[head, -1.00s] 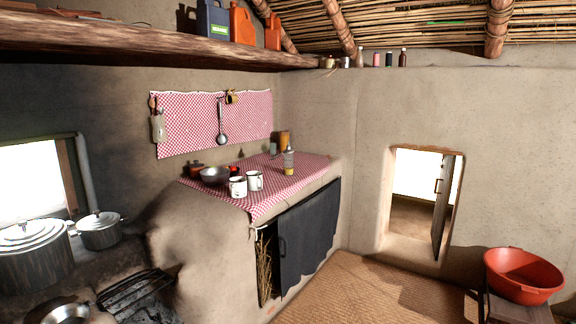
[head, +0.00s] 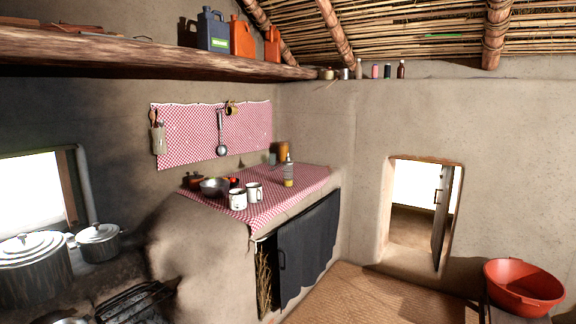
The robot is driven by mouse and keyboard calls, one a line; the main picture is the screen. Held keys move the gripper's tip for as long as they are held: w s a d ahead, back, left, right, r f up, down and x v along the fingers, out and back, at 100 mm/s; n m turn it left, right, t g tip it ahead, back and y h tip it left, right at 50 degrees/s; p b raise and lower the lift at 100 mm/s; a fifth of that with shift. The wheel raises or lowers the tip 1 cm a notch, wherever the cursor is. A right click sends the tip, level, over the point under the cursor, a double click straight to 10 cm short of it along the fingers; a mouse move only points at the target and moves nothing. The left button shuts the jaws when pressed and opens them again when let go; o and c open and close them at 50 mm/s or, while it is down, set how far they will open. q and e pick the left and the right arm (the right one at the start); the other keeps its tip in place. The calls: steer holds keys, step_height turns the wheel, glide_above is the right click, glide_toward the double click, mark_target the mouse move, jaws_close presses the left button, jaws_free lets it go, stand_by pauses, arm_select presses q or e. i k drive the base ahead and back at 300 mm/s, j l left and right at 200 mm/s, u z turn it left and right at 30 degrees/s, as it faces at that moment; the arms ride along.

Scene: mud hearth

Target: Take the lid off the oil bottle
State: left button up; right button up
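The oil bottle (head: 288,173) looks to be the clear bottle with yellow at its base and a grey top. It stands upright on the checked cloth of the mud counter (head: 262,209), behind the white mugs. Its lid (head: 288,158) appears to be on top, though it is too small to tell clearly. Neither of my grippers is in view.
Two white mugs (head: 238,199), a metal bowl (head: 214,187) and a small dark pot (head: 193,180) share the counter. Large lidded pots (head: 32,268) stand at the left. A red basin (head: 523,287) is at the right. Woven matting (head: 375,296) covers the open floor.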

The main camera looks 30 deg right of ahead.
mark_target(287, 161)
steer(key=i+l+z, duration=0.7)
steer(key=i, duration=0.25)
steer(key=i+l+z, duration=0.4)
steer(key=i+z, duration=0.35)
steer(key=i, duration=0.3)
steer(key=i+u, duration=0.3)
steer(key=i, duration=0.2)
steer(key=i+l+u, duration=0.3)
steer(key=i, duration=0.15)
steer(key=i+l+u, duration=0.25)
steer(key=i, duration=0.2)
